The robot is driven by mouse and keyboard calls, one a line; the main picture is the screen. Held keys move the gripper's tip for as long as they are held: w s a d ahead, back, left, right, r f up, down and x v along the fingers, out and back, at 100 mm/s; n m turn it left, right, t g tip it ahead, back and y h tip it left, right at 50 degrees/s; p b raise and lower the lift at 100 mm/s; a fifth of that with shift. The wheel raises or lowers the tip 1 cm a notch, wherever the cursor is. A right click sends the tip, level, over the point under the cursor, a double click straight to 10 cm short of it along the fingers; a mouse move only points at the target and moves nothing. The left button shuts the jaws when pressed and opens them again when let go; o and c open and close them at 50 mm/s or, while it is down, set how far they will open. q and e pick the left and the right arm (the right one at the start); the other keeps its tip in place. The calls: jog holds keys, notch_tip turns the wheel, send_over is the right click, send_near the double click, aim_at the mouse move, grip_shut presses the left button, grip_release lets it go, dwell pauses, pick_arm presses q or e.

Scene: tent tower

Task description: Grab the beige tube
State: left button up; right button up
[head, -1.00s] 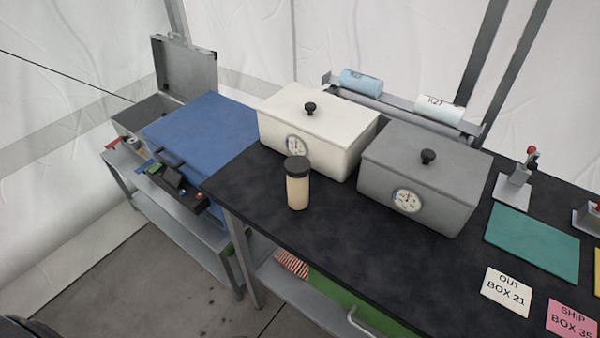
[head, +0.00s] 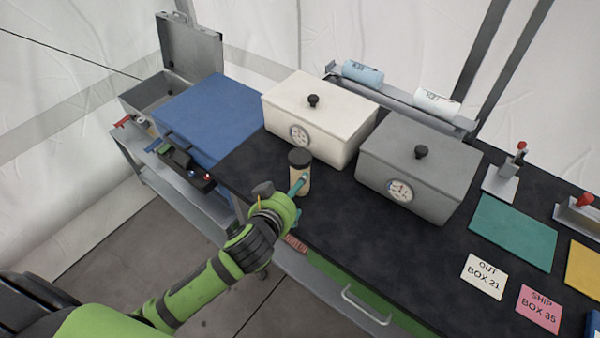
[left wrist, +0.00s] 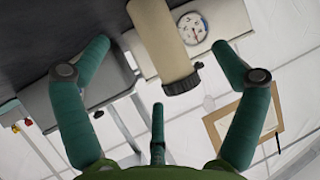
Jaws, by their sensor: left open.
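The beige tube (head: 303,182) with a black lid stands upright on the dark table, in front of the white box. My left gripper (head: 297,197) is at the near side of the tube in the head view and hides part of its lower body. In the left wrist view the tube (left wrist: 156,40) shows at the top, between and beyond the open teal fingers (left wrist: 160,70). No finger is seen closed on it. My right gripper is in neither view.
A white box (head: 318,118) with a dial and a grey box (head: 420,170) with a dial stand behind the tube. A blue box (head: 208,118) is to the left. A green mat (head: 513,232) and cards, including a pink one (head: 538,309), lie at the right.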

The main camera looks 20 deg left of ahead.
aim_at(300, 174)
pick_arm(q)
jog(key=shift+t, duration=0.6)
jog(key=x, duration=0.2)
jog(key=r+p+x, duration=0.1)
jog(key=x, duration=0.2)
jog(key=d+p+x, duration=0.1)
jog(key=x, duration=0.1)
jog(key=shift+w+r, duration=0.1)
jog(key=shift+w, duration=0.35)
jog(key=shift+w+f, duration=0.25)
jog(key=shift+w, duration=0.2)
jog(key=c, duration=1.3)
